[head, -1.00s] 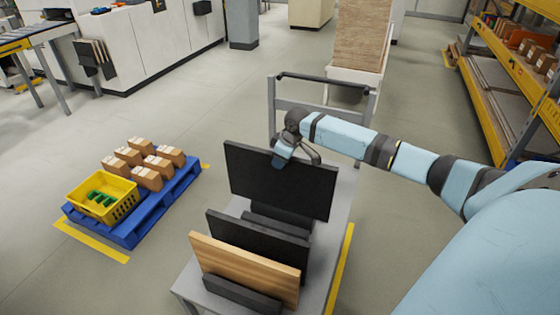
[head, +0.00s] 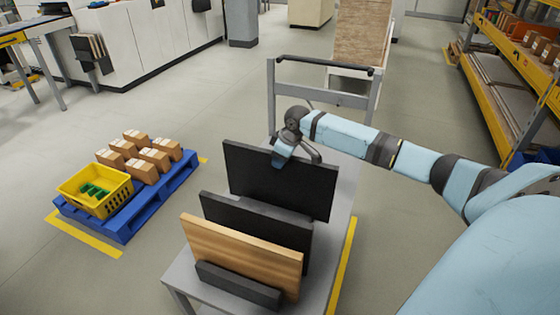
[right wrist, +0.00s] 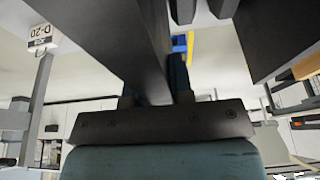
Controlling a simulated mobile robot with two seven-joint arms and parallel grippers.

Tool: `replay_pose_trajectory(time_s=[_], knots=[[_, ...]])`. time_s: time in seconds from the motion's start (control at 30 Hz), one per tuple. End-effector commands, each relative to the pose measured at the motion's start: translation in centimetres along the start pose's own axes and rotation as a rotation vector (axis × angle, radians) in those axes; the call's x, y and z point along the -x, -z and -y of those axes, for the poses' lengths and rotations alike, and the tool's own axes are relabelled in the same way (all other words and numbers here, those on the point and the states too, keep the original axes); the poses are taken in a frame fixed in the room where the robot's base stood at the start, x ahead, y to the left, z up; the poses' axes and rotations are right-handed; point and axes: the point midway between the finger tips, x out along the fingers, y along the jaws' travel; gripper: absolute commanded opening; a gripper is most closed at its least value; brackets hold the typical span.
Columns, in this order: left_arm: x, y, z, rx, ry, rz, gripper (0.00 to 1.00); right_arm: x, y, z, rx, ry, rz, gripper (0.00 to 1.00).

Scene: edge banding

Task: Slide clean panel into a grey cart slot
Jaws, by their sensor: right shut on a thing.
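A dark panel (head: 280,185) stands upright over the middle of the grey cart (head: 340,215) in the head view. My right gripper (head: 284,161) is shut on its top edge. The panel's lower left part is hidden behind another dark panel (head: 255,229), so I cannot tell whether it sits in a slot. In the right wrist view the held panel (right wrist: 120,35) rises from between the fingers (right wrist: 155,92). A wood-coloured panel (head: 242,255) stands in front, behind a dark slot bar (head: 238,286). My left gripper is not in view.
The cart's handle frame (head: 320,64) stands behind the held panel. A blue pallet (head: 125,226) with cartons and a yellow crate (head: 95,190) lies to the left. A yellow shelf rack (head: 495,95) stands at the right. Floor between pallet and cart is clear.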

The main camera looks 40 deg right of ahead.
Motion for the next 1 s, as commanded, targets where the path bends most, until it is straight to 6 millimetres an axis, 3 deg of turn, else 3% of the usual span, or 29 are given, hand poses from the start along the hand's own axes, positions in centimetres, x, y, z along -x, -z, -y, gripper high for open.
replay_pose_trajectory(time_s=[0.1,0.5,0.97,1.0], knots=[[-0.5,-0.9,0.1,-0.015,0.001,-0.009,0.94,-1.2,-0.3,-0.1,0.001,-0.002,-0.005,0.00],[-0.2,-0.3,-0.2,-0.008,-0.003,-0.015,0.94,-3.1,-0.9,-0.1,0.000,-0.002,-0.005,0.00],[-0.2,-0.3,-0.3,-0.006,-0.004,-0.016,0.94,-3.4,-1.0,-0.1,0.000,-0.002,-0.005,0.00],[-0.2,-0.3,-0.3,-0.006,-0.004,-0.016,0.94,-3.4,-1.0,-0.1,0.000,-0.002,-0.005,0.30]])
